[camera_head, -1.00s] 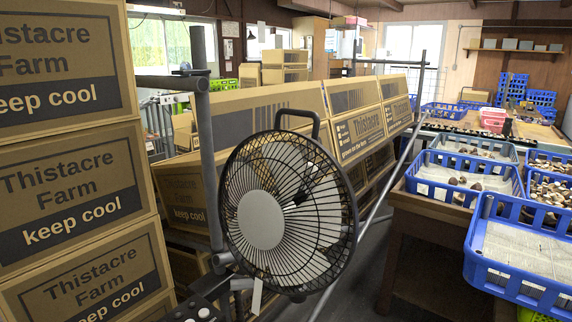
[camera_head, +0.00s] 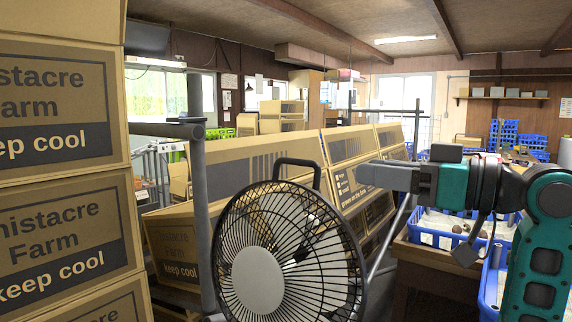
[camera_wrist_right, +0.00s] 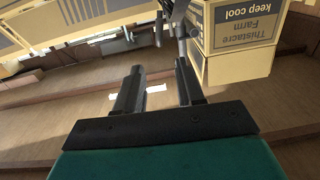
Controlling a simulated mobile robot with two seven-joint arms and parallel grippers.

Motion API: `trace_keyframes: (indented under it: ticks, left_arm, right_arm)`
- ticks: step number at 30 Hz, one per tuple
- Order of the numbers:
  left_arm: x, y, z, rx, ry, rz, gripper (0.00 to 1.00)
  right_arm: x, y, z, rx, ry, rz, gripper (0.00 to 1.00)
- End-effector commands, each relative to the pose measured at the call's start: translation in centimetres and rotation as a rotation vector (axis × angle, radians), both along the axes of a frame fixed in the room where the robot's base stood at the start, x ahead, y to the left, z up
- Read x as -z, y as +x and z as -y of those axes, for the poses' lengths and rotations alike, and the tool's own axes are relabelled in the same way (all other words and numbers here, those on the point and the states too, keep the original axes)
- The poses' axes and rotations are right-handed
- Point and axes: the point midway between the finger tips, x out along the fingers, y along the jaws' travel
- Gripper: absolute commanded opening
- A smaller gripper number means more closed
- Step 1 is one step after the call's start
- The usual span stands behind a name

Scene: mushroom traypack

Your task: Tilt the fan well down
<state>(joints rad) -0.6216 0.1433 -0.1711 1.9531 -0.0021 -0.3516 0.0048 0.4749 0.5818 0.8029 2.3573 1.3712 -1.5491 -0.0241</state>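The fan (camera_head: 257,281) stands in the middle foreground of the head view, its black round wire grille and pale hub facing me, turned a little to the left. A black loop handle (camera_head: 297,163) rises from its top. The grille's lower edge is cut off by the frame. My right gripper (camera_head: 372,176) reaches in from the right, level with the handle and to its right, apart from it in the picture. In the right wrist view its two fingers (camera_wrist_right: 160,88) are spread with nothing between them. My left gripper is not in view.
Stacked cardboard boxes (camera_head: 60,140) stand close on the left, with a grey upright pole (camera_head: 196,190) beside the fan. More boxes (camera_head: 235,165) line up behind it. Blue crates (camera_head: 490,287) stand on the right, partly behind my arm.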

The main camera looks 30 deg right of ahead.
Motion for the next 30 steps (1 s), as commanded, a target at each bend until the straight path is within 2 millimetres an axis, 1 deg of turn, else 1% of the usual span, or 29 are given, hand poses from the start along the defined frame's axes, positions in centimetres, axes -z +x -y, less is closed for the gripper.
trace_keyframes:
  ticks: [5,12,18,21,24,30]
  left_arm:
    - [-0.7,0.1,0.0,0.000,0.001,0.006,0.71]
    - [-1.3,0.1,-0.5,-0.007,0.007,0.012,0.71]
    - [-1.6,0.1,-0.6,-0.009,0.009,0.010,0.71]
    - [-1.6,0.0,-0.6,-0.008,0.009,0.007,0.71]
    - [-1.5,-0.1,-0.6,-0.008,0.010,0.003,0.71]
    - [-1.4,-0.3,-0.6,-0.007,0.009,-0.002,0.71]
  right_arm:
    - [-0.1,2.4,-1.2,-0.005,0.004,-0.002,0.38]
    - [-0.1,7.1,-3.3,-0.005,0.006,-0.002,0.38]
    - [0.0,10.0,-4.5,-0.004,0.006,-0.002,0.38]
    - [0.0,10.9,-4.8,-0.002,0.005,-0.003,0.38]
    - [0.1,11.3,-5.1,-0.002,0.003,-0.002,0.38]
    - [0.1,11.4,-5.1,-0.001,0.002,-0.003,0.38]
